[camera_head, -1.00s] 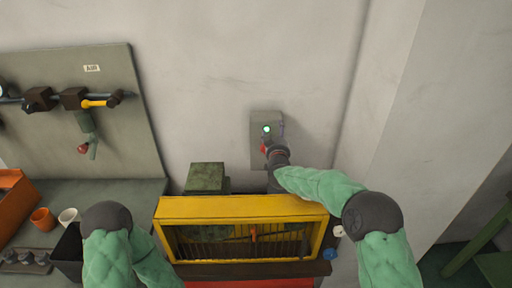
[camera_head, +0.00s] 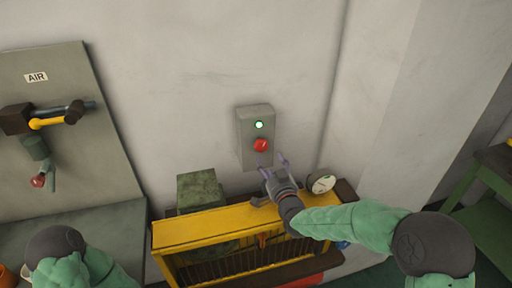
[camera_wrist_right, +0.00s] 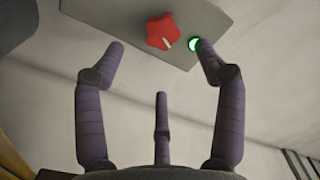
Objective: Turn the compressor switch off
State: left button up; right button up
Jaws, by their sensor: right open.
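The compressor switch is a red knob (camera_head: 261,145) on a grey box (camera_head: 243,125) fixed to the wall, with a lit green lamp (camera_head: 259,125) above it. In the right wrist view the red knob (camera_wrist_right: 162,31) has a pale mark on it, and the green lamp (camera_wrist_right: 194,44) is beside it. My right gripper (camera_head: 274,163) is open and empty, just below and right of the knob, apart from it. In the right wrist view its spread purple fingers (camera_wrist_right: 160,70) point toward the box. My left arm shows at the lower left, but its gripper is out of view.
A yellow-framed machine guard (camera_head: 200,231) stands below the switch box. A green block (camera_head: 201,189) and a round gauge (camera_head: 320,184) are near it. A grey panel marked AIR (camera_head: 75,130) with a yellow-handled valve (camera_head: 48,123) is at the left.

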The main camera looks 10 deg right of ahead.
aim_at(262, 148)
jog(key=w+b, duration=0.1)
jog(key=w, duration=0.9)
jog(key=shift+w+a, duration=0.15)
jog(key=shift+w, duration=0.05)
